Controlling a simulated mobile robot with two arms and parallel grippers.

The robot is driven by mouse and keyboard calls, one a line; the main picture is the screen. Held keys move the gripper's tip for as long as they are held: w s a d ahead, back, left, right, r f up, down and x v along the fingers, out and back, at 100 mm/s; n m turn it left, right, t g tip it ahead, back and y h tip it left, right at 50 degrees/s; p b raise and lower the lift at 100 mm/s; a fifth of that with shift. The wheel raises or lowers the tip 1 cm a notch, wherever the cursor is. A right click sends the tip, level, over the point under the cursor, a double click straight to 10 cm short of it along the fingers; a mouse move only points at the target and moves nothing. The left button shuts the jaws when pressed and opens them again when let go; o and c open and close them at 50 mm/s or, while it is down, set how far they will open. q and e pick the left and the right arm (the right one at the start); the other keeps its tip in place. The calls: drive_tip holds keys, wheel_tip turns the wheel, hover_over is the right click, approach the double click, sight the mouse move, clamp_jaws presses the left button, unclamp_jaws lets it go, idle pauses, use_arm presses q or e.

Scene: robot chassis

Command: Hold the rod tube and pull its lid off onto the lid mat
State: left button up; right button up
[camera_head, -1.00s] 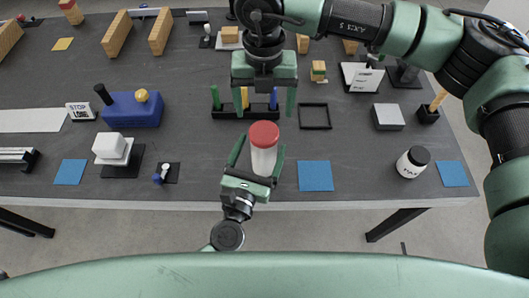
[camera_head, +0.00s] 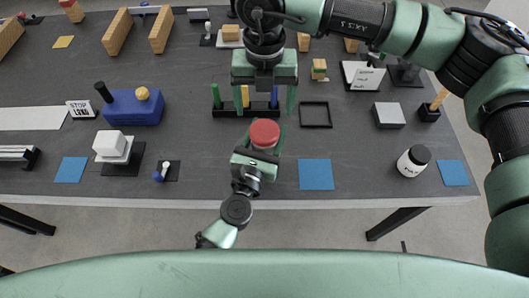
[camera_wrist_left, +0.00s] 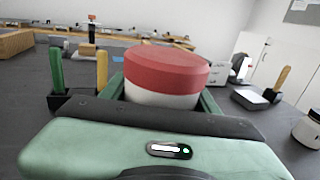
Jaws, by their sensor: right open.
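The rod tube, a white cylinder with a red lid (camera_head: 264,133), stands upright near the table's front edge. The wrist view shows its white body (camera_wrist_left: 160,98) under the lid (camera_wrist_left: 167,66). My left gripper (camera_head: 265,130) reaches from the front with one finger on each side of the tube; whether the fingers press on it is unclear. My right gripper (camera_head: 264,108) hangs open and empty, pointing down, a little beyond the lid. A blue square mat (camera_head: 316,174) lies bare right of the tube; several similar mats lie about, and none is marked as the lid mat.
A black rack (camera_head: 232,112) with green, yellow and blue rods stands behind the tube. A black square frame (camera_head: 315,115) and a grey block (camera_head: 389,115) lie to the right. A white jar (camera_head: 408,164) stands farther right. A blue block (camera_head: 132,107) is at left.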

sight(265, 130)
use_arm(q)
clamp_jaws()
use_arm(e)
drive_tip(key=shift+o, duration=0.8)
wheel_tip(265, 130, up, 4)
drive_tip(key=n, duration=0.7)
wheel_tip(265, 130, down, 12)
drive_tip(key=shift+s+r, duration=0.1)
drive_tip(key=shift+r, duration=0.1)
drive_tip(key=shift+c, duration=0.2)
drive_tip(key=shift+d, duration=0.1)
drive_tip(key=c, duration=1.6)
drive_tip(key=shift+r, duration=0.1)
drive_tip(key=shift+r, duration=0.2)
drive_tip(key=shift+r, duration=0.9)
